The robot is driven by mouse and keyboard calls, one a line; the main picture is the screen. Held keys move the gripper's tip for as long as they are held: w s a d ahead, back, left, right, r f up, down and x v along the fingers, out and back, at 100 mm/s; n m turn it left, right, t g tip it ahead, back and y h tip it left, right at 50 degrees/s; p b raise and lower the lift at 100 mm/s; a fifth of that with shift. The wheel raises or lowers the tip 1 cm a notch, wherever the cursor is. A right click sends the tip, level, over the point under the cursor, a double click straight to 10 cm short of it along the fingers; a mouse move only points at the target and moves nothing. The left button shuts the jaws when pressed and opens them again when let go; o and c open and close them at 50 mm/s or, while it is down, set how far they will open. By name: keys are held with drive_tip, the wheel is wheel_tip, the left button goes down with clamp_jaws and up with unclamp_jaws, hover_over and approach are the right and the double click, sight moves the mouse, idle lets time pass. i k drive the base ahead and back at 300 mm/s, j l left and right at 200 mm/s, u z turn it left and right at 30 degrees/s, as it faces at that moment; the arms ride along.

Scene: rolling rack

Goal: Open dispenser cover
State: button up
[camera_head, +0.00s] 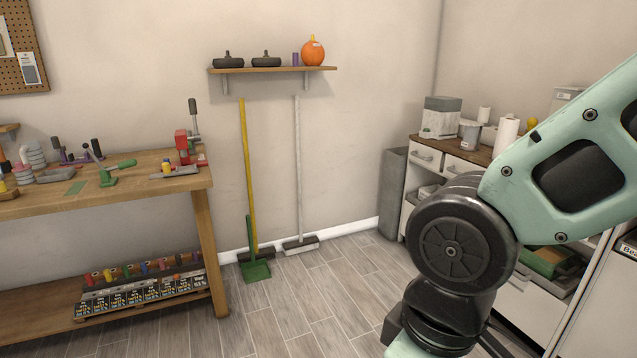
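A box with a grey upper part and a pale speckled lower part (441,117) stands on the wooden top of the white drawer cabinet at the right. It may be the dispenser, but no label confirms it. Its upper part looks closed down on the lower part. My mint-green and black arm fills the right side and runs down out of the bottom edge, in front of part of the cabinet. My gripper is not in view. No part of my arm appears to touch the box.
The white drawer cabinet (423,158) also bears paper rolls (506,135) and a grey tub (469,134). A tall grey bin (392,190) stands beside it. A wooden workbench (120,190) with tools is at the left. A green dustpan (257,271) and brooms lean at the wall. The middle floor is clear.

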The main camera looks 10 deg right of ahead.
sight(444, 105)
drive_tip(key=i+l+z, duration=0.1)
drive_tip(key=i+z, duration=0.35)
drive_tip(key=i, duration=1.5)
drive_tip(key=i+z, duration=0.1)
drive_tip(key=i, duration=1)
drive_tip(key=i+j, duration=0.2)
drive_tip(key=i, duration=0.9)
drive_tip(key=i+j+z, duration=0.1)
drive_tip(key=i+z, duration=0.15)
drive_tip(key=i, duration=0.4)
